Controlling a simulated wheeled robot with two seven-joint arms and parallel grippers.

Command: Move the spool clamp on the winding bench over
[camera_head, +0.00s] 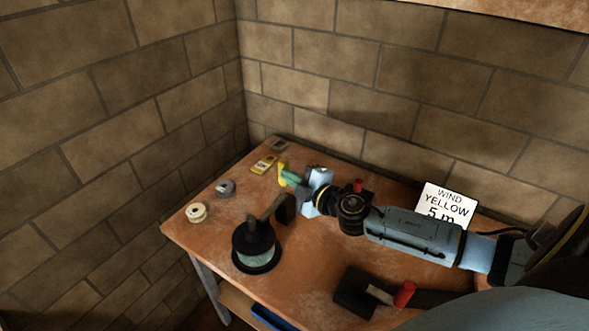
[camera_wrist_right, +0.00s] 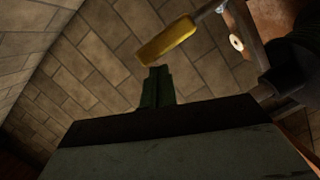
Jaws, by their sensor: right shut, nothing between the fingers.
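The yellow handle (camera_head: 282,174), apparently part of the spool clamp, stands at the back of the winding bench (camera_head: 310,262). In the right wrist view the yellow handle (camera_wrist_right: 167,41) is a bar on a grey arm, just beyond my fingertips. My right gripper (camera_head: 290,178) has green fingers, shut and empty, close beside the handle; I cannot tell whether they touch it. The fingers also show in the wrist view (camera_wrist_right: 157,86). A black spool holder (camera_head: 256,246) stands at the bench's front left. My wrist hides part of the clamp area. My left gripper is not in view.
A white spool (camera_head: 197,212), a grey spool (camera_head: 225,188) and a yellow item (camera_head: 263,164) lie on the left side. A sign reading "WIND YELLOW 5 m" (camera_head: 447,204) stands at the back. A black block with a red-ended lever (camera_head: 404,294) sits at the front right. Brick walls close the back and left.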

